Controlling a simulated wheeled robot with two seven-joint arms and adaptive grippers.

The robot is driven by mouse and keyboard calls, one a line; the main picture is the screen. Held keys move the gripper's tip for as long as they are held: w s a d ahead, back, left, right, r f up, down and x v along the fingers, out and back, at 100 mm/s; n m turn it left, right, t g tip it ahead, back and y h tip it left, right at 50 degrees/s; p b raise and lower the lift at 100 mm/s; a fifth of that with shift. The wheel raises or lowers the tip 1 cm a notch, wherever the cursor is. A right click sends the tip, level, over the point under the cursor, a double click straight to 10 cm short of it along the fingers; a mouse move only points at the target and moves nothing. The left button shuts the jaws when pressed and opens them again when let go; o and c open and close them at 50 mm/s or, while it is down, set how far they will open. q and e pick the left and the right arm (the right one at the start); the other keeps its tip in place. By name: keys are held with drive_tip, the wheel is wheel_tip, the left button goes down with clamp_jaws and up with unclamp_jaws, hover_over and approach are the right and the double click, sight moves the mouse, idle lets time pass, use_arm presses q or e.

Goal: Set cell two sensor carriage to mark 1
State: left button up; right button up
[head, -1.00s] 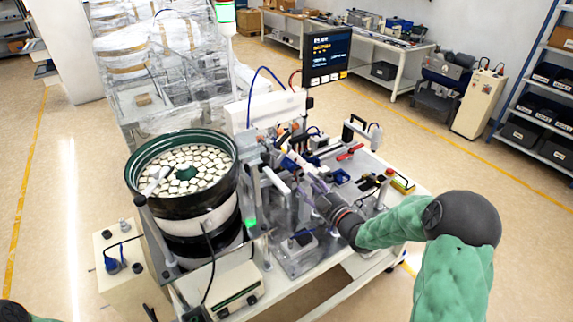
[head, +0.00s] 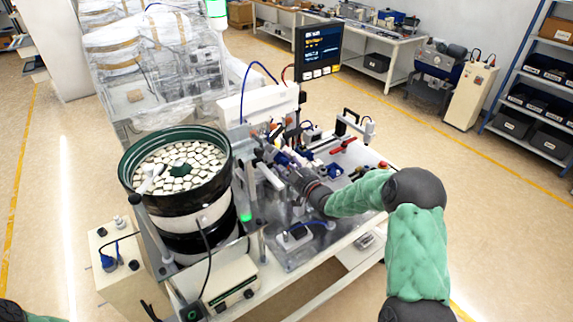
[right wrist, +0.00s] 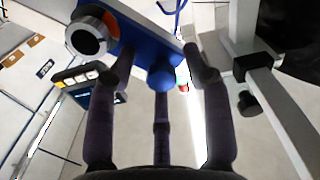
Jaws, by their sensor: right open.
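My right gripper (head: 272,157) reaches into the machine on the white bench, just right of the bowl feeder. Its open fingers show in the right wrist view (right wrist: 160,62). Between and beyond the fingertips there is a blue block (right wrist: 135,32) with a round blue knob (right wrist: 161,76). I cannot tell whether any finger touches the knob. A silver cylinder with an orange ring (right wrist: 88,35) is mounted at the block's left end. No scale or mark is legible. In the head view the gripper and arm hide this block. My left gripper is out of view.
The bowl feeder (head: 208,212) full of pale parts stands left of my right gripper. A grey metal upright (right wrist: 243,35) and bar stand close at the right of the fingers. A screen (head: 318,50) stands behind. A red-handled part (head: 343,146) lies right.

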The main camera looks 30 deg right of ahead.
clamp_jaws()
drive_tip(key=d+f+b, duration=0.7)
drive_tip(key=f+b, duration=0.3)
drive_tip(key=shift+w+d, duration=0.2)
drive_tip(key=shift+d, duration=0.15)
drive_tip(key=shift+f, duration=0.1)
drive_tip(key=shift+c, duration=0.2)
unclamp_jaws()
drive_tip(key=shift+o, duration=0.2)
drive_tip(key=shift+d, duration=0.25)
drive_tip(key=shift+a+r, duration=0.1)
drive_tip(key=shift+r, duration=0.15)
drive_tip(key=s+d, duration=0.1)
drive_tip(key=s, duration=1.1)
